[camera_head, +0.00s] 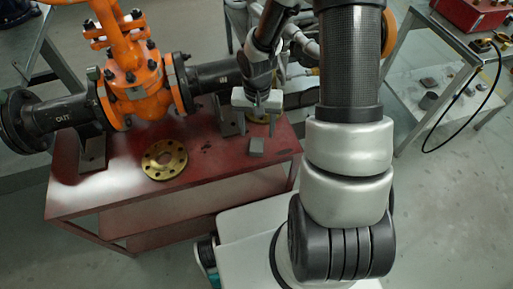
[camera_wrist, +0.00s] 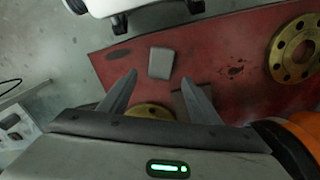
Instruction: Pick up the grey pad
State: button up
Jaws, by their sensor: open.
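The grey pad (camera_head: 256,146) is a small block lying flat on the red table (camera_head: 215,165), near its front edge. It also shows in the wrist view (camera_wrist: 161,63), just beyond the fingertips and roughly between their lines. My gripper (camera_head: 262,113) is above the table, behind the pad in the head view, with its fingers pointing down. In the wrist view my gripper (camera_wrist: 160,77) has its two fingers spread wide with nothing between them. The gripper appears apart from the pad; its exact height above it is unclear.
A brass flange (camera_head: 164,160) lies left of the pad. A second brass flange (camera_wrist: 150,111) is partly hidden below my gripper. The orange valve (camera_head: 138,85) with black pipes stands at the back left. A side table (camera_head: 440,90) with small parts is at the right.

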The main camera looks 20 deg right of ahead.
aim_at(257, 142)
jog(key=shift+s+a+f+b, duration=0.15)
jog(key=shift+f+b, duration=0.3)
jog(key=shift+f, duration=1.15)
jog(key=shift+s+d+f+b, duration=0.1)
jog(key=shift+f+b, duration=0.35)
jog(key=shift+f, duration=1.1)
jog(key=c, duration=1.2)
notch_tip(257, 142, up, 10)
jog(key=p, duration=0.3)
